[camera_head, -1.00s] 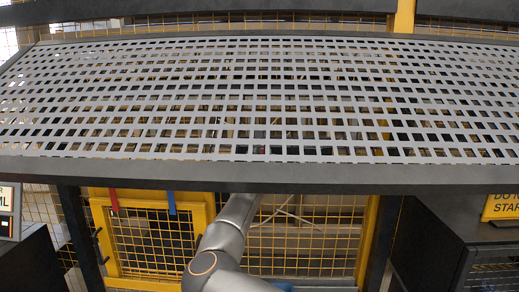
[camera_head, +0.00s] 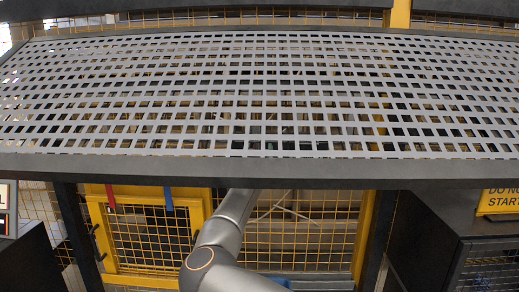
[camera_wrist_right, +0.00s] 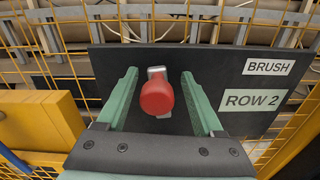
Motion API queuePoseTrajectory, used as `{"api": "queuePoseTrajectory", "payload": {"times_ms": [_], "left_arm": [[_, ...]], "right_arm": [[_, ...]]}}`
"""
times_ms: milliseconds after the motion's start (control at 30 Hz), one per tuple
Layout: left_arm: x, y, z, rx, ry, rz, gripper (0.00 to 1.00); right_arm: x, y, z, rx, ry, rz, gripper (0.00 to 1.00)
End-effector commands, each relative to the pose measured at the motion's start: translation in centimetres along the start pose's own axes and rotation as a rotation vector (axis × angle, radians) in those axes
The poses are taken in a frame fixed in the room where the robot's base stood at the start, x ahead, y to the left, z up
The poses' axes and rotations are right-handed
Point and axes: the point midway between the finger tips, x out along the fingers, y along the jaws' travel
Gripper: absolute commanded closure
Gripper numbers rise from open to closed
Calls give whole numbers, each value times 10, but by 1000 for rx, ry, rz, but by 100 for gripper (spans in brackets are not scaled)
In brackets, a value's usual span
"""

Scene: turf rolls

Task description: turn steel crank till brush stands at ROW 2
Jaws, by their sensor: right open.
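A red round knob (camera_wrist_right: 157,97) on a short steel crank (camera_wrist_right: 157,73) shows in the right wrist view, in front of a black panel. The panel (camera_wrist_right: 240,62) carries a "BRUSH" label (camera_wrist_right: 269,67) and a "ROW 2" label (camera_wrist_right: 252,101). My right gripper (camera_wrist_right: 159,74) is open, its green fingers on either side of the knob with gaps on both sides. In the head view one grey arm of mine reaches under the perforated table, and its gripper is hidden. The brush itself is not visible, and my left gripper is not in view.
A perforated grey table (camera_head: 260,169) spans the head view above the arm. A yellow-framed mesh gate (camera_head: 152,192) with red and blue tags stands behind it. A dark cabinet (camera_head: 440,232) is at the right. Yellow wire mesh (camera_wrist_right: 70,62) lies behind the panel.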

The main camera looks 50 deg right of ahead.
Motion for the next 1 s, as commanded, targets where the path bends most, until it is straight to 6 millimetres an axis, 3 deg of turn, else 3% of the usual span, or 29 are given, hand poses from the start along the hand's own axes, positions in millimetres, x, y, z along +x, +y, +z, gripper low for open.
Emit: {"api": "queuePoseTrajectory", "payload": {"times_ms": [267, 767, 1000], "left_arm": [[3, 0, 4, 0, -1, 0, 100], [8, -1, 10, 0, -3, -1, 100], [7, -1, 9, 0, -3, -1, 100]], "right_arm": [[-20, 1, -1, 1, -1, 0, 31], [-100, 0, -2, -6, 0, -1, 31], [-112, -5, 0, -12, -2, -3, 31]]}}
